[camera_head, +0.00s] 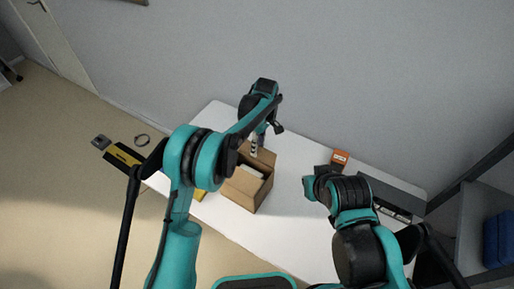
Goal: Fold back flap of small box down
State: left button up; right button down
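The small brown cardboard box (242,193) stands on the white table, left of its middle. Its top is open and something pale shows inside. A brown panel at its far side (266,158) stands up, apparently the back flap. My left arm reaches over the box from the left. My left gripper (254,149) points down at the box's far side, close to that panel; I cannot tell whether they touch or whether its fingers are open. My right arm is over the table's right part; its gripper is hidden.
An orange box (340,156) lies near the table's back edge, with a long grey device (393,194) to its right. A yellow item (198,195) is partly hidden behind my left arm. The white table (290,228) is bare in front of the box.

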pick_arm(q)
grip_shut()
jog(key=shift+s+a+f+t+h+b, duration=0.1)
jog(key=shift+s+a+t+h+b, duration=0.35)
jog(key=shift+t+h, duration=0.35)
jog(key=shift+s+a+f+t+h+b, duration=0.1)
jog(key=shift+s+a+t+h+b, duration=0.2)
jog(key=shift+s+t+h+b, duration=0.5)
jog(key=shift+s+a+t+h+b, duration=0.15)
jog(key=shift+a+t+h+b, duration=0.3)
jog(key=shift+t, duration=0.65)
jog(key=shift+d, duration=0.1)
